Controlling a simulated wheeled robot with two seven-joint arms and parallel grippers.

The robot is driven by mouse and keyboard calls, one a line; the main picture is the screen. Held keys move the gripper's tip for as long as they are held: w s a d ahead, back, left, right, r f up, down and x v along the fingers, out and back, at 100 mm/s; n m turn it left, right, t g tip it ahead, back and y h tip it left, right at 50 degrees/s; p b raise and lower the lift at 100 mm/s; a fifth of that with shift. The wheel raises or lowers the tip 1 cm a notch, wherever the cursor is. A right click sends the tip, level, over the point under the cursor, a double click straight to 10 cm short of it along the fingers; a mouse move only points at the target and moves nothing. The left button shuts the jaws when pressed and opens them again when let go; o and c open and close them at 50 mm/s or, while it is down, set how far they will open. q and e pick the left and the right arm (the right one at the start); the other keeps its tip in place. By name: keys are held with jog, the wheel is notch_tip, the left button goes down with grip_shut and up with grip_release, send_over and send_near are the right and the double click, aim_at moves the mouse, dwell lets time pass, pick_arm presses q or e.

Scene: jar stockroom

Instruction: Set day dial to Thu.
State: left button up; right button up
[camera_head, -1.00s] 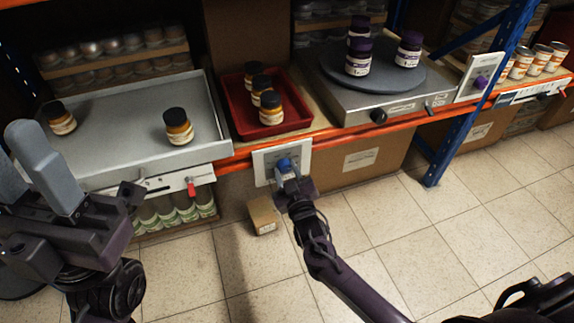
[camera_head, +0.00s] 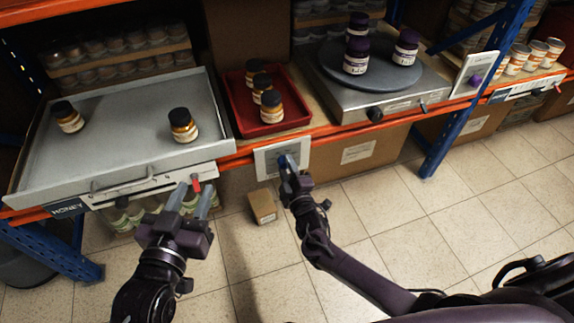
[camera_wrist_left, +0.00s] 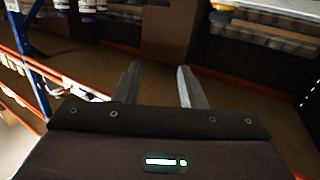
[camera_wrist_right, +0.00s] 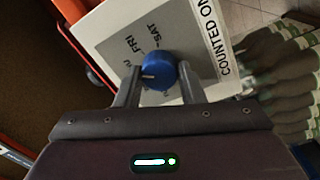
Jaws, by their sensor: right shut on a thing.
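The day dial is a blue knob (camera_wrist_right: 157,71) on a grey and white plate marked "COUNTED ON", with SAT and FRI legible. Its white pointer line faces left in the right wrist view, toward a partly hidden label; I cannot tell which day it marks. In the head view the dial plate (camera_head: 266,163) hangs below the orange shelf beam. My right gripper (camera_head: 290,172) is shut on the knob, one finger on each side. My left gripper (camera_head: 193,194) is open and empty, low in front of the shelf beam near the red lever.
A small box (camera_head: 262,207) lies on the open tiled floor. A blue post (camera_head: 447,140) stands at right.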

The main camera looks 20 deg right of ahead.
aim_at(286, 165)
pick_arm(q)
notch_tip(286, 165, down, 6)
jog(key=s+g+y, duration=0.1)
jog(key=s+g, duration=0.1)
jog(key=shift+r+g, duration=0.15)
jog(key=shift+g, duration=0.25)
pick_arm(e)
jog(key=shift+n, duration=0.9)
pick_arm(q)
jog(key=shift+a, duration=0.1)
pick_arm(e)
jog(key=o, duration=1)
pick_arm(q)
jog(key=shift+w, duration=0.1)
jog(key=shift+p, duration=0.3)
pick_arm(e)
jog(key=shift+s, duration=0.1)
